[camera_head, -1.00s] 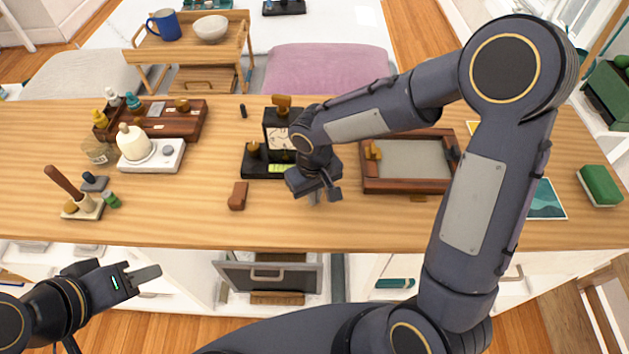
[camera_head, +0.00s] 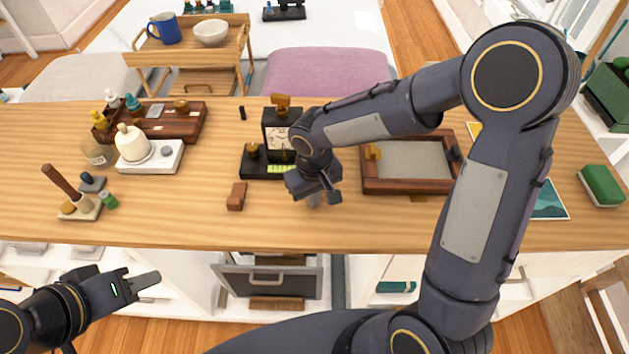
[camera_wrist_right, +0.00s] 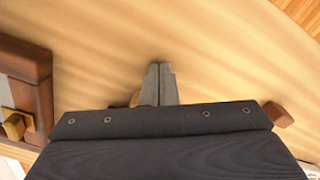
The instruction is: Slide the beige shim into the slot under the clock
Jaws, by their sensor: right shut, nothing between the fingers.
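The clock (camera_head: 277,137) has a white face in a black case and stands on a black base (camera_head: 252,172) at the table's middle. A yellow-green strip shows low on the base's front; the slot itself I cannot make out. My right gripper (camera_head: 313,201) is in front of the clock's right side, low over the table. In the right wrist view its fingers (camera_wrist_right: 158,84) are together with nothing between them. A small tan piece (camera_wrist_right: 134,98) shows partly beside them; I cannot tell whether it is the beige shim. My left gripper (camera_head: 146,280) is below the table's front edge, its opening unclear.
A red-brown block (camera_head: 236,196) lies left of my right gripper. A wooden-framed tray (camera_head: 400,186) is to its right. A white stand with a cream dome (camera_head: 134,145) and a dark wooden rack (camera_head: 185,122) are at left. The front strip of table is mostly clear.

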